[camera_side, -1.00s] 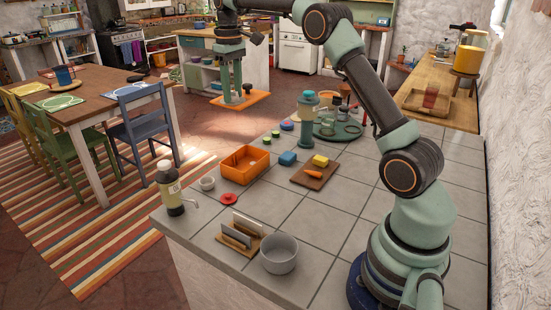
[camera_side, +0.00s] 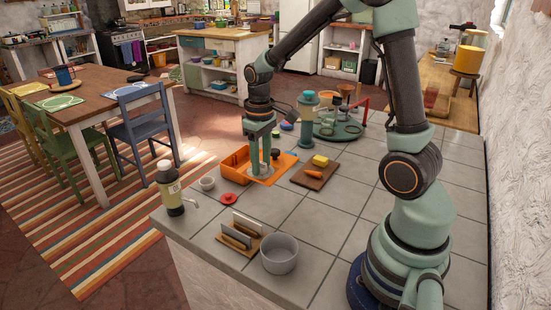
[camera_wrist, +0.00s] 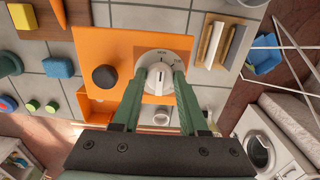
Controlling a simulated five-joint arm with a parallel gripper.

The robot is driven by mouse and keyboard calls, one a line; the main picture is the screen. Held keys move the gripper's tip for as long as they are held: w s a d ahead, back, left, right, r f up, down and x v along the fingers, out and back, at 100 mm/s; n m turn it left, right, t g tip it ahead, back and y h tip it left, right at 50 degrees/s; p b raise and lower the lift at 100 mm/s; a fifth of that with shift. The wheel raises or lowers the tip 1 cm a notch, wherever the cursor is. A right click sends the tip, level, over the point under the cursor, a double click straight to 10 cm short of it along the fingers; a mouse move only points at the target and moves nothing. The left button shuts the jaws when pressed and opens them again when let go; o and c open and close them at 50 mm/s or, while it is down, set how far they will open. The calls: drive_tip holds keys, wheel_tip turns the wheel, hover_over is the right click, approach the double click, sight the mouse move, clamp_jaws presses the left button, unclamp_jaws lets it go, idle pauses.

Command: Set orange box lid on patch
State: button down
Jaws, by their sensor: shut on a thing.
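The orange box lid (camera_side: 285,168) is a flat plate with a black knob (camera_wrist: 105,77) and a pale marked dial (camera_wrist: 154,66) on top. My gripper (camera_side: 260,168) points down and is shut on the dial; in the wrist view (camera_wrist: 160,80) its fingers flank the dial's ridge. The lid looks level, low by the right side of the open orange box (camera_side: 229,166). It overlaps part of the box in the picture. I cannot tell whether the lid touches the box or the counter. I cannot make out a patch.
A wooden board (camera_side: 316,175) with a yellow block (camera_side: 320,160) lies right of the lid. A blue block (camera_wrist: 60,68) is close to the lid. A small bowl (camera_side: 207,183), red disc (camera_side: 228,198), rack (camera_side: 238,235) and grey pot (camera_side: 279,253) stand nearer. Tiles right of them are bare.

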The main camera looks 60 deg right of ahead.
sight(270, 177)
drive_tip(key=s+f, duration=0.1)
drive_tip(key=s+a+f, duration=0.1)
drive_tip(key=s, duration=0.1)
drive_tip(key=shift+f, duration=3.35)
drive_tip(key=shift+f, duration=0.9)
drive_tip(key=shift+c, duration=1.8)
unclamp_jaws()
drive_tip(key=shift+r, duration=3.5)
